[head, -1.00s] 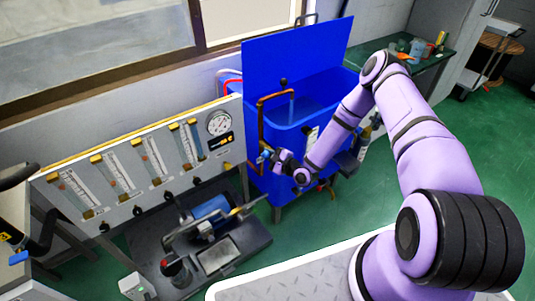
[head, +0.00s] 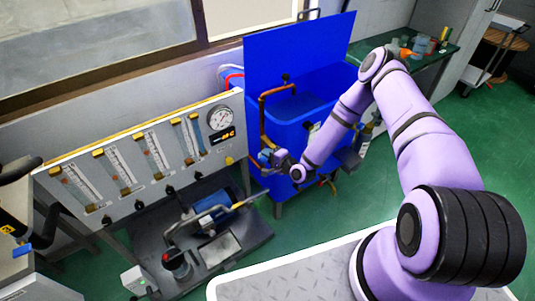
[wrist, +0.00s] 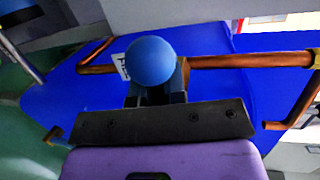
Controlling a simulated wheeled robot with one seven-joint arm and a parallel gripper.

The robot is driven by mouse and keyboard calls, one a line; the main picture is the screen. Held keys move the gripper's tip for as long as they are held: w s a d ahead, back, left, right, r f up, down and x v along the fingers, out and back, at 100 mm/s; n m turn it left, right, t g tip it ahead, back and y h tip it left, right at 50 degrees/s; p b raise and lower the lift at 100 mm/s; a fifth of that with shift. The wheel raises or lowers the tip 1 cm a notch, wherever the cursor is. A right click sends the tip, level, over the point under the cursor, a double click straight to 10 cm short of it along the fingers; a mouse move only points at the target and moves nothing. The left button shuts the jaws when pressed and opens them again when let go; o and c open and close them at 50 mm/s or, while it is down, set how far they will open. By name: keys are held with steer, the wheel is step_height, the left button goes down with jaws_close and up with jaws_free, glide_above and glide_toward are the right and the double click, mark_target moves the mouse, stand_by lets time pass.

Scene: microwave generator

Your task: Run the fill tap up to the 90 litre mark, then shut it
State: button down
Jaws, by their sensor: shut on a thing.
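The blue tank (head: 290,150) stands in the middle of the head view with its lid raised. A copper fill pipe (head: 263,118) rises along its left side and bends over the rim; no stream shows below its spout. My gripper (head: 268,156) is at the pipe's lower part. In the wrist view, the tap's round blue knob (wrist: 151,61) sits at my gripper (wrist: 155,95), which is shut on it. A white label (wrist: 118,66) is partly hidden behind the knob. My arm partly covers the tank's front, and I cannot read a litre mark or level.
A panel of flow tubes with a round gauge (head: 221,117) stands left of the tank. A pump (head: 208,211) sits on a dark base below it. A green bench (head: 425,62) with bottles is at the back right. Green floor is open at the right.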

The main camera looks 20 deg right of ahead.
steer(key=shift+s+a+f+n, duration=0.15)
steer(key=shift+s+a+n, duration=0.2)
steer(key=shift+a, duration=0.3)
steer(key=c, duration=1.2)
jaws_free()
steer(key=shift+a, duration=0.1)
steer(key=shift+w+d, duration=0.15)
steer(key=shift+d, duration=0.15)
steer(key=v, duration=1)
steer(key=shift+s+d, duration=0.15)
steer(key=shift+s, duration=0.2)
